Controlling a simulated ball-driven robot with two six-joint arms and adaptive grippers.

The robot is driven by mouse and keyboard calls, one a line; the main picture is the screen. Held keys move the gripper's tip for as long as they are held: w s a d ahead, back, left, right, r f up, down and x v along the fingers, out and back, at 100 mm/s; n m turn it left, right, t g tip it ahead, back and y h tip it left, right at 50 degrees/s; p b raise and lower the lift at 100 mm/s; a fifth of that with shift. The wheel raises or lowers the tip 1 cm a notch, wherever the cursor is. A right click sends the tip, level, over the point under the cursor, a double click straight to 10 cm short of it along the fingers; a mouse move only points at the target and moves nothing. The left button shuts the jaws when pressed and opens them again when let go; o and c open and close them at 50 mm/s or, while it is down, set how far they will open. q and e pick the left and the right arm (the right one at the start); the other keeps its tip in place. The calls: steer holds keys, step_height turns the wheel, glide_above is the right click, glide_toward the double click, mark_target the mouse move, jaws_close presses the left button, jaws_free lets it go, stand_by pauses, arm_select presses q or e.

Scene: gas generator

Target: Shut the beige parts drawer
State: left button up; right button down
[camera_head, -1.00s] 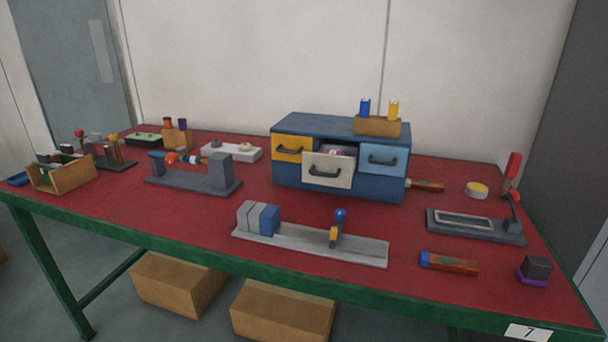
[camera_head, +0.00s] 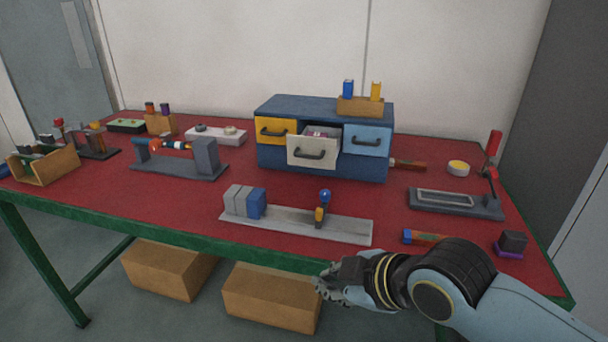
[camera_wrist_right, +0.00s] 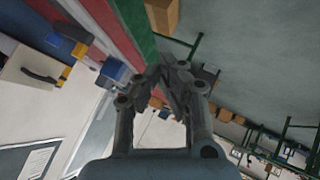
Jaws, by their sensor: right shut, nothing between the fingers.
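The beige parts drawer (camera_head: 313,153) is pulled out from the middle of a blue cabinet (camera_head: 325,108), and small contents show above its front. It has a dark handle. A yellow drawer (camera_head: 276,129) is on its left and a light blue drawer (camera_head: 367,141) on its right, both looking shut. My right gripper (camera_head: 328,284) is in front of the table's front edge, well short of the drawer, with nothing in it. In the right wrist view its fingertips (camera_wrist_right: 168,72) are together, and the beige drawer (camera_wrist_right: 32,74) shows at the left. My left gripper is out of view.
A grey rail fixture (camera_head: 340,232) with blocks and a blue-knobbed piece lies between the table's front edge and the cabinet. A blue-ended bar (camera_head: 425,238) lies at the right, near my arm. Red tabletop (camera_head: 270,172) is clear before the cabinet.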

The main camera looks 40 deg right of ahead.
mark_target(317, 141)
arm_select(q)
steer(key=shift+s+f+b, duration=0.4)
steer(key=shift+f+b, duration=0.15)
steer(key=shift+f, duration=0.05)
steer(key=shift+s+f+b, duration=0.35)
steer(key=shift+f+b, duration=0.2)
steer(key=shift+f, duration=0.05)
arm_select(e)
steer(key=w+d+r+n+t, duration=0.2)
steer(key=w+d+n+t, duration=0.1)
steer(key=w, duration=0.4)
steer(key=w+d+r+n+t+h, duration=0.1)
steer(key=w+d+r+n+t, duration=0.2)
steer(key=w, duration=0.4)
steer(key=w+d+r+n+t, duration=0.2)
steer(key=w+d+n+t, duration=0.1)
steer(key=w, duration=0.4)
steer(key=shift+w+d+r+n+t+h, duration=0.25)
steer(key=shift+d+n+t+h, duration=0.15)
steer(key=shift+n+t, duration=0.1)
